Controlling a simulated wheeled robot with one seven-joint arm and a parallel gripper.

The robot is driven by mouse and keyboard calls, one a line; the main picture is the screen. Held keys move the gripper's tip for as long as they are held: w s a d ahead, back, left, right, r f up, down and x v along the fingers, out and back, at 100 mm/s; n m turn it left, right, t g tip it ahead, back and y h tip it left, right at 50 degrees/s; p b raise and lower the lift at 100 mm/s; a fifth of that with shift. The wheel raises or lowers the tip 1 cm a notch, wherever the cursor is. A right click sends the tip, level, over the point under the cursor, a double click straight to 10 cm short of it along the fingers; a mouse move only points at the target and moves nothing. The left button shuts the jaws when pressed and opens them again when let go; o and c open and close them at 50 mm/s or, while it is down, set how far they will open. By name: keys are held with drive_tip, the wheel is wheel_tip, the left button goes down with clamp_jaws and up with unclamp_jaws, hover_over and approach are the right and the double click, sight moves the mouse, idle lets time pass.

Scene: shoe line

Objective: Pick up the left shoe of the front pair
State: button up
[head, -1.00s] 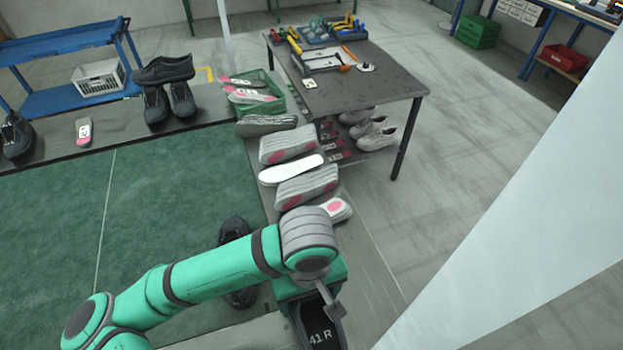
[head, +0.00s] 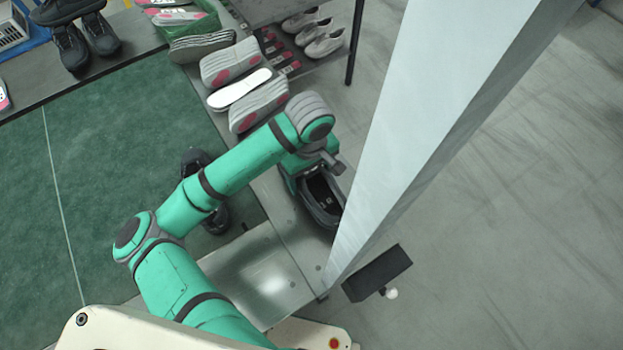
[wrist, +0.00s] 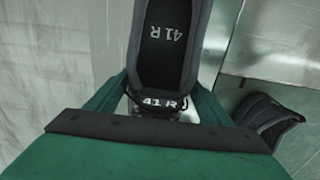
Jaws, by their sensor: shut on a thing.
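My gripper (head: 306,168) is shut on a dark shoe (head: 322,200) at the right side of the grey strip. The wrist view shows the gripper (wrist: 158,104) with one green finger on each side of the shoe's heel end. The insole and heel of this shoe (wrist: 168,45) read "41 R". I cannot tell whether its sole touches the surface below. Another dark shoe (head: 217,220) lies left of it at the mat's edge, its middle hidden by my arm. Part of a dark shoe (wrist: 266,118) also shows at the right in the wrist view.
Grey soles (head: 258,107) and a white insole (head: 240,90) lie on the strip beyond my gripper. A pale post (head: 440,110) stands close to the right of the held shoe. The green mat (head: 100,190) is mostly clear. White shoes (head: 323,42) sit beneath a table.

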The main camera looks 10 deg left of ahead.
sight(312, 182)
drive_tip(key=shift+w+d+f, duration=0.1)
drive_tip(key=shift+w+f, duration=0.2)
drive_tip(key=shift+f, duration=0.1)
drive_tip(key=shift+w+f, duration=0.1)
drive_tip(key=shift+f, duration=1.6)
drive_tip(key=shift+f, duration=0.15)
drive_tip(key=o, duration=1.4)
